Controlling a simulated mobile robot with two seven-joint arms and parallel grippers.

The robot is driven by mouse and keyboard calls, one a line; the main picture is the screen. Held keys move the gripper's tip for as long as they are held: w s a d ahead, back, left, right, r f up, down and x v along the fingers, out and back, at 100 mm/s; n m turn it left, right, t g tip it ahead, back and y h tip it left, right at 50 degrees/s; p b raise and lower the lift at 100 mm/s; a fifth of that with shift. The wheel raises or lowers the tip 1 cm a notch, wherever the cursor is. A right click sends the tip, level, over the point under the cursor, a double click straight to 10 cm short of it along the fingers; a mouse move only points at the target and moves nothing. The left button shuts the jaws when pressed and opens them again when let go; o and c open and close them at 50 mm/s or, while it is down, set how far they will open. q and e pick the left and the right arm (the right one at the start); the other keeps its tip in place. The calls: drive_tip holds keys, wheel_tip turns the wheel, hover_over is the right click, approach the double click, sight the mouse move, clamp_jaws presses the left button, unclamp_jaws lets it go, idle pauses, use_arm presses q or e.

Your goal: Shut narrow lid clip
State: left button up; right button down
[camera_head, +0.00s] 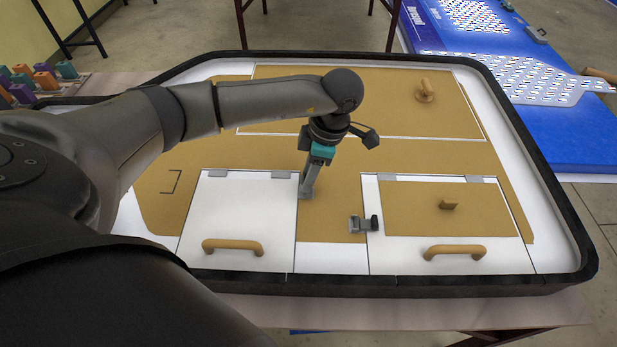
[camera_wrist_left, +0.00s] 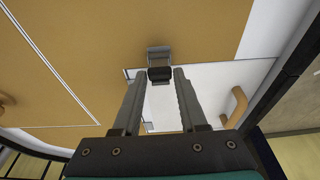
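The lid clip (camera_head: 364,223) is a small grey latch with a dark block, at the left edge of the right white lid (camera_head: 404,257). It also shows in the wrist view (camera_wrist_left: 159,58), just beyond the fingertips. My left gripper (camera_head: 306,194) points down over the tan strip left of the clip, apart from it. In the wrist view my left gripper (camera_wrist_left: 160,78) has its two grey fingers apart, with nothing visibly held between them. Whether the clip is fastened is hard to tell. My right gripper is not in view.
A left white lid (camera_head: 238,212) has a tan handle (camera_head: 232,246). A black rim (camera_head: 390,287) surrounds the board. Coloured blocks (camera_head: 44,78) stand far left; a blue board (camera_head: 560,125) lies right.

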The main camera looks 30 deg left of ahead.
use_arm(q)
clamp_jaws()
drive_tip(key=shift+s+a, duration=0.1)
drive_tip(key=shift+s+a+f, duration=0.2)
drive_tip(key=shift+s+a, duration=0.05)
drive_tip(key=shift+a, duration=0.15)
drive_tip(key=shift+s+a, duration=0.1)
drive_tip(key=shift+a, duration=0.05)
drive_tip(key=shift+s+a+f, duration=0.2)
drive_tip(key=shift+s+a, duration=0.05)
drive_tip(key=shift+a, duration=0.15)
idle(0.3)
